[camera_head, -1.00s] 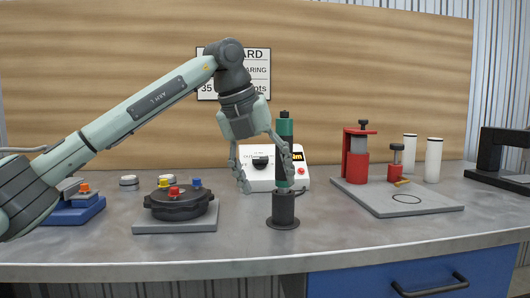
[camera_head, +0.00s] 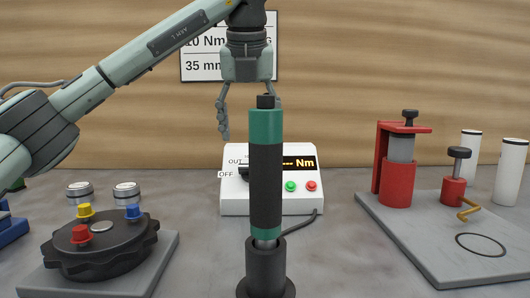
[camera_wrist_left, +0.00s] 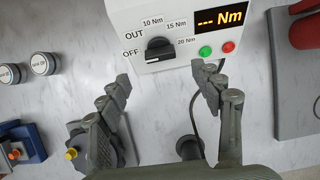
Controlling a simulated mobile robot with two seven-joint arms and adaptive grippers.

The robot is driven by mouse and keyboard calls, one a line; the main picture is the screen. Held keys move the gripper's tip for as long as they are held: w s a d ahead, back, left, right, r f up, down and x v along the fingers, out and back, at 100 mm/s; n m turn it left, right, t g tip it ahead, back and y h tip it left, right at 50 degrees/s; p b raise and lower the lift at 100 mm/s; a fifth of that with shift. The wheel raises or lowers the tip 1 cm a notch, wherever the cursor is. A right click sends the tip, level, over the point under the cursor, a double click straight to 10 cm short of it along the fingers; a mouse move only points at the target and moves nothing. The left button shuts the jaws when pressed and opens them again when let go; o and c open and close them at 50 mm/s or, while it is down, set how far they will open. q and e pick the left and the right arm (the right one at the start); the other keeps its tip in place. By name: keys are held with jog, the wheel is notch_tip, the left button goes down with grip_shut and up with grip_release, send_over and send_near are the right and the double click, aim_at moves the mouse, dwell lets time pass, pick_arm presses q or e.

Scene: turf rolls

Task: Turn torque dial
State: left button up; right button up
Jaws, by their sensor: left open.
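The white control box (camera_head: 235,200) stands behind the upright green-and-black driver, which covers part of it. Its black dial (camera_wrist_left: 158,48) is ringed by OFF, OUT, 10, 15 and 20 Nm labels in the left wrist view; its white mark is on the lower side, near OFF. The display (camera_wrist_left: 220,17) reads "--- Nm". My left gripper (camera_wrist_left: 161,76) is open and empty, its fingers spread in front of the box, apart from the dial. In the head view the left gripper (camera_head: 249,118) hangs above the box, one finger largely hidden by the driver. My right gripper is not in view.
The driver (camera_head: 266,180) stands in a black holder (camera_head: 266,268) in front of the box. A black round fixture (camera_head: 100,246) with coloured knobs is at left. A grey plate (camera_head: 425,240) with red stands is at right. A cable (camera_head: 308,224) leaves the box.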

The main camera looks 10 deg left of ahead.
pick_arm(q)
jog(key=x, duration=0.7)
jog(key=shift+w+a+r, duration=0.1)
jog(key=shift+w, duration=0.05)
jog(key=shift+w+f, duration=0.15)
jog(key=shift+f, duration=0.2)
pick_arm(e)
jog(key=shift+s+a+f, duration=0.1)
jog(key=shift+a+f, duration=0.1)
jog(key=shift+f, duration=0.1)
pick_arm(q)
jog(key=shift+c, duration=0.5)
jog(key=c, duration=1.1)
jog(key=shift+o, duration=0.2)
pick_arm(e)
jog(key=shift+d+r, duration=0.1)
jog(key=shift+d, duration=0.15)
pick_arm(q)
jog(key=shift+r, duration=0.1)
